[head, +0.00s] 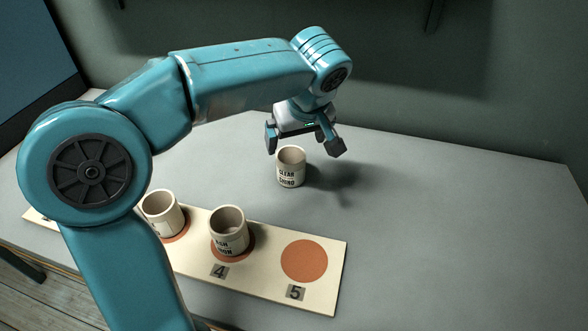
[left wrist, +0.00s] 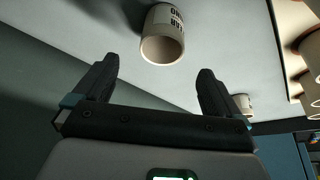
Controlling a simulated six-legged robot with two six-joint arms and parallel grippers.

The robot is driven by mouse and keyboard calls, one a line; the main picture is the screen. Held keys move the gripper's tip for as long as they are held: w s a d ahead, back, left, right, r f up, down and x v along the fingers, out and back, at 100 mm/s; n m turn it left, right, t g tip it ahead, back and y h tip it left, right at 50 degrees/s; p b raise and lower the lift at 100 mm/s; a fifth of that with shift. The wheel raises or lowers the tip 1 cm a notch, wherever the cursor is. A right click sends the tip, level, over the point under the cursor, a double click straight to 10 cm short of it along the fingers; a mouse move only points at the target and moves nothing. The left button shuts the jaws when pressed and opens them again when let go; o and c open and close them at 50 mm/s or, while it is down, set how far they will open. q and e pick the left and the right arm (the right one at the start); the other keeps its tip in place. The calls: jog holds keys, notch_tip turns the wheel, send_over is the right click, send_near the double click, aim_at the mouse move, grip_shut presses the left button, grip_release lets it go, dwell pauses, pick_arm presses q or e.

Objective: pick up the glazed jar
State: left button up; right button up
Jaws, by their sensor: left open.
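A cream jar (head: 291,172) labelled "CLEAR SHINO" stands upright on the grey table. My left gripper (head: 304,143) is above it, jaws open and pointing down, with nothing between them. In the left wrist view the jar (left wrist: 162,42) lies beyond the open fingers, its open mouth towards the camera and roughly centred between the fingertips. The fingers do not appear to touch it. Two similar jars stand on the numbered board: one jar (head: 229,234) by number 4 and another jar (head: 161,212) to its left. My right gripper does not show.
The cream board (head: 262,259) lies along the table's near side. Its orange circle (head: 304,261) at number 5 is empty. My left arm hides the board's left part. The grey table (head: 450,220) is clear to the right, with a wall behind.

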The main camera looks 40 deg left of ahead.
aim_at(290, 161)
pick_arm(q)
jog(key=x, duration=0.5)
jog(key=b+x, duration=0.1)
jog(key=x, duration=0.4)
jog(key=shift+s+d+f, duration=0.1)
jog(key=shift+s+f, duration=0.05)
jog(key=shift+s, duration=0.05)
jog(key=c, duration=1.1)
